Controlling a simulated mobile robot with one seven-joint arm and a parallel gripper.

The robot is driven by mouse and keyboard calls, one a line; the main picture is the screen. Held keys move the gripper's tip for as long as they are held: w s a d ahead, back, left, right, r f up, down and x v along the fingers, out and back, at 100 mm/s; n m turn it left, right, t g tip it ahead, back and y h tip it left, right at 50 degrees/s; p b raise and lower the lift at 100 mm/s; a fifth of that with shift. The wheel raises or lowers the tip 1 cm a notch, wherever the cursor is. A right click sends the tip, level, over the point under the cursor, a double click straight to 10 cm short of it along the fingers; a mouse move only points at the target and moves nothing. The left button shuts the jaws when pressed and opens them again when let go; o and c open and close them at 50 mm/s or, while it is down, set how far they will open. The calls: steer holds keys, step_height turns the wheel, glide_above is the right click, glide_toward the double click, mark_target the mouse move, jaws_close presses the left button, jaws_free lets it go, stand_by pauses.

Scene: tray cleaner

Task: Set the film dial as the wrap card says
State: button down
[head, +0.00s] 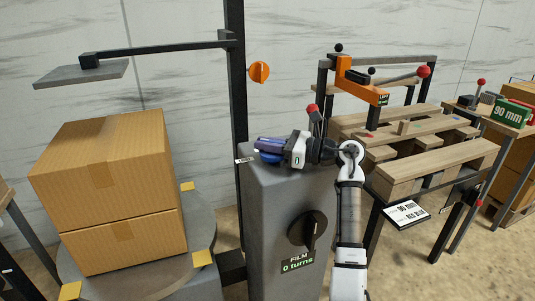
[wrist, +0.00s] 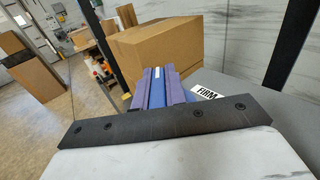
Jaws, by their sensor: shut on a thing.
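The film dial (head: 308,231) is a round black knob on the front of the grey pedestal (head: 275,205). Its label (head: 298,262) reads "FILM 0 turns". My gripper (head: 264,148) is above the pedestal's top, away from the dial, with its purple fingers pointing left. It is shut on a blue thing (head: 270,157), whose shape is mostly hidden; blue shows between the fingers in the wrist view (wrist: 158,92). A small label (wrist: 207,92) beside it reads "FIRM". I cannot identify a wrap card for certain.
Two stacked cardboard boxes (head: 105,175) stand on a round table at left, under a flat plate (head: 80,74). A black post (head: 237,110) with an orange knob (head: 259,72) rises behind the pedestal.

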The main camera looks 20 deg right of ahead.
steer(key=shift+f+n+g+y+b, duration=0.1)
steer(key=shift+n+g+y+b, duration=0.6)
steer(key=shift+g, duration=0.4)
steer(key=shift+s+a, duration=0.1)
steer(key=c, duration=1.4)
jaws_free()
steer(key=shift+c, duration=0.2)
steer(key=b+v, duration=0.1)
steer(key=v, duration=1.2)
steer(key=shift+s+d, duration=0.15)
steer(key=shift+d, duration=0.25)
